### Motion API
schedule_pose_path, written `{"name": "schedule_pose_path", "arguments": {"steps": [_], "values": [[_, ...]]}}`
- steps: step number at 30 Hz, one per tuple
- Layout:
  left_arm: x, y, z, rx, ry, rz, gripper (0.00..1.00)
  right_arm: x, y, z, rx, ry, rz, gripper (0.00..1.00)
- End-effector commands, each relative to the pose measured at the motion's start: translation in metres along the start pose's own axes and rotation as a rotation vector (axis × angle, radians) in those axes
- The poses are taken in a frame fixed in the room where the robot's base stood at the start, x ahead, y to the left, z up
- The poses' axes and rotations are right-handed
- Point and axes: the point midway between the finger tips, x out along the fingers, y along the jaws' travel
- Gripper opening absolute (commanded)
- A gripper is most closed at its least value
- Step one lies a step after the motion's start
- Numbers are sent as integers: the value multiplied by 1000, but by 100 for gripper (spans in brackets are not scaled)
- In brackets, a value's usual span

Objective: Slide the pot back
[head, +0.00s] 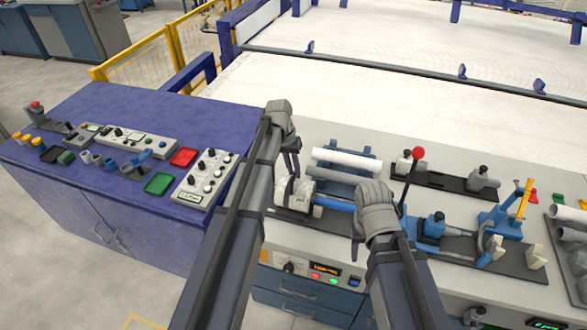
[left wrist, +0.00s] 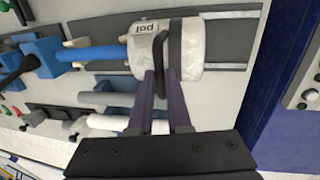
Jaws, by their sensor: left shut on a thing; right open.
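The pot (head: 297,193) is a white cylinder with a dark band, lying on a rail on the grey bench, with a blue rod (head: 335,204) out of its right end. In the left wrist view the pot (left wrist: 190,45) shows lettering and a dark handle (left wrist: 160,65). My left gripper (head: 291,166) reaches down to the pot; in the left wrist view its two fingers (left wrist: 163,78) stand either side of the handle, shut on it. My right gripper (head: 356,240) is open and empty, in front of the rod; its fingers are partly hidden by its own body.
White and grey pipes (head: 347,158) rest on a blue rack behind the pot. A red-knobbed lever (head: 418,154) and blue clamps (head: 433,226) stand to the right. A control box (head: 206,178) and a red tray (head: 184,157) sit on the blue cabinet at left.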

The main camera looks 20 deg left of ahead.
Motion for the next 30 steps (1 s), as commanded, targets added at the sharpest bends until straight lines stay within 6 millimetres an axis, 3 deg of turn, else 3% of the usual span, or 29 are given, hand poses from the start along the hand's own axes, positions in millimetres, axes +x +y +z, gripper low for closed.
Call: {"name": "schedule_pose_path", "arguments": {"steps": [30], "values": [[0,0,0,0,0,0,0,0,0,0,0,0,0,50]]}}
